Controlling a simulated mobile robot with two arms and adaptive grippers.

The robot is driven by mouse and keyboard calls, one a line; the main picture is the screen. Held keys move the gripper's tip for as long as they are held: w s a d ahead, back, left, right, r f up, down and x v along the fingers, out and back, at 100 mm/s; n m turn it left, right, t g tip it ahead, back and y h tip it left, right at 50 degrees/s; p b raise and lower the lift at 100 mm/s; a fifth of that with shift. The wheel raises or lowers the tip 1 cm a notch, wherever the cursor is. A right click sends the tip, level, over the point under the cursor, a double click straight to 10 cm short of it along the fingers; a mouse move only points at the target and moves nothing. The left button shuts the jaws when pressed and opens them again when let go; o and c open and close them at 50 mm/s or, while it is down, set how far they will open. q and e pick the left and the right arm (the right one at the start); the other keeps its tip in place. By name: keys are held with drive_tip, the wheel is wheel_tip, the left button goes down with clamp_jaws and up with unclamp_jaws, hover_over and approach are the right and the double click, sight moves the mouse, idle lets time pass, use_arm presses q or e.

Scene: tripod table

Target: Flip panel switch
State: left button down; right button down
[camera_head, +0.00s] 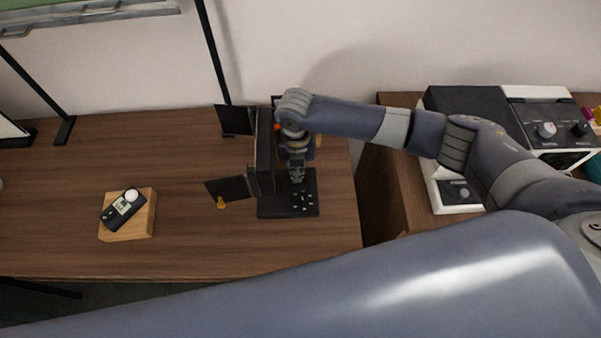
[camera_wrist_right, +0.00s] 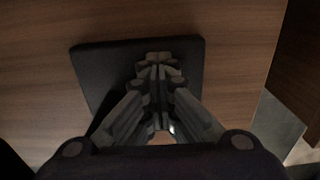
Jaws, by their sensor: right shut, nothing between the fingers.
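A dark upright panel (camera_head: 264,150) stands on a flat black base (camera_head: 270,208) near the right end of the wooden table. I see it nearly edge-on, so I cannot make out a switch on it. My right gripper (camera_head: 297,179) points down just right of the panel, over the base. Its fingers are shut and empty. In the right wrist view the closed fingertips (camera_wrist_right: 160,60) show over the black base (camera_wrist_right: 98,62). I cannot tell whether they touch anything. My left gripper is out of view.
Two dark flaps (camera_head: 235,120) (camera_head: 229,189) stick out left of the panel. A wooden block (camera_head: 140,230) carries a small meter (camera_head: 121,210) on the left of the table (camera_head: 60,180). Bare tabletop lies between. A white-and-black instrument (camera_head: 470,105) stands to the right, past a gap.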

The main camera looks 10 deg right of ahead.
drive_tip(key=shift+r+p, duration=3.4)
drive_tip(key=shift+r, duration=0.15)
drive_tip(key=shift+f, duration=0.1)
